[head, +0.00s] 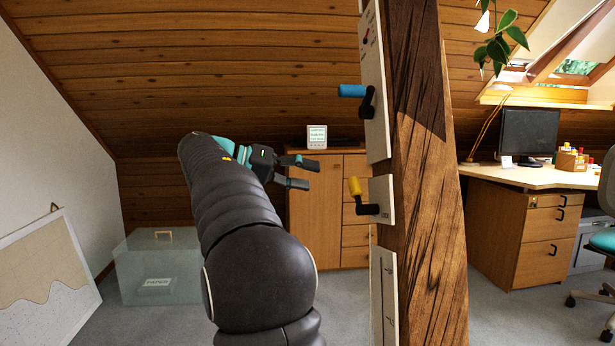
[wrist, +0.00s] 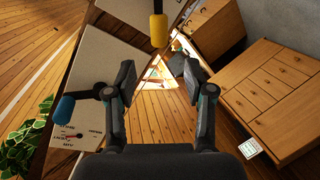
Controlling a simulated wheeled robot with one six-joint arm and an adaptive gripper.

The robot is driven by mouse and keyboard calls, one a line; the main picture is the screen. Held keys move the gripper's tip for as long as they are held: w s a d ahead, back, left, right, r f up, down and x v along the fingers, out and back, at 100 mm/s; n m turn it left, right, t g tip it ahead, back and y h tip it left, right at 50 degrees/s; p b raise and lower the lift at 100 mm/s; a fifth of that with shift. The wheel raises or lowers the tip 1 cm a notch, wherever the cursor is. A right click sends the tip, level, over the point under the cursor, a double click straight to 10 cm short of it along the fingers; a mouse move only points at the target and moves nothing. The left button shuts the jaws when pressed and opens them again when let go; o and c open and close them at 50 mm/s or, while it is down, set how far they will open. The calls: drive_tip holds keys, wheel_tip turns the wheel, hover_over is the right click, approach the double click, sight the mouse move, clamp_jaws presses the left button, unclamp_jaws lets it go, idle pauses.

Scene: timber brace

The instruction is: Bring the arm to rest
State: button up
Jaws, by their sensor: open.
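My arm (head: 245,235) reaches forward and up from the bottom of the head view. My gripper (head: 302,172) is at its end, left of the timber post (head: 428,170). In the wrist view my gripper (wrist: 157,78) has its two fingers apart, with nothing between them. In the head view it is apart from the yellow-handled crank (head: 360,198) and the blue-handled crank (head: 360,94) on the post's panels. In the wrist view the yellow handle (wrist: 158,30) shows beyond the fingertips, and the blue handle (wrist: 64,107) is left of the left finger.
A wooden cabinet (head: 313,215) with a small white display (head: 317,137) on top stands behind my gripper. A clear box (head: 157,268) and a leaning board (head: 45,275) are at left. A desk (head: 535,176) with a monitor is at right. Carpet shows between them.

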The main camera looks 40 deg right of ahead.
idle(0.4)
drive_tip(key=w+f+n+t+y, duration=0.1)
drive_tip(key=w+f+n+t, duration=0.15)
drive_tip(key=f, duration=0.35)
drive_tip(key=w+f+n+t+y, duration=0.1)
drive_tip(key=w+f+n+t, duration=0.1)
drive_tip(key=f+n, duration=0.25)
drive_tip(key=s+a+f+n+t+y, duration=0.2)
drive_tip(key=a+f+n+t+y, duration=0.1)
drive_tip(key=a+f, duration=0.65)
drive_tip(key=s+a+f+n+t+y, duration=0.1)
drive_tip(key=s+a+f+t+y, duration=0.2)
drive_tip(key=s+a, duration=0.7)
drive_tip(key=s+a+f+n+t+y, duration=0.2)
drive_tip(key=s+a+f, duration=0.4)
drive_tip(key=s+a, duration=0.4)
drive_tip(key=shift+a+f+n+t+y, duration=0.15)
drive_tip(key=shift+a+n+t+y, duration=0.25)
drive_tip(key=shift+a+y, duration=1.45)
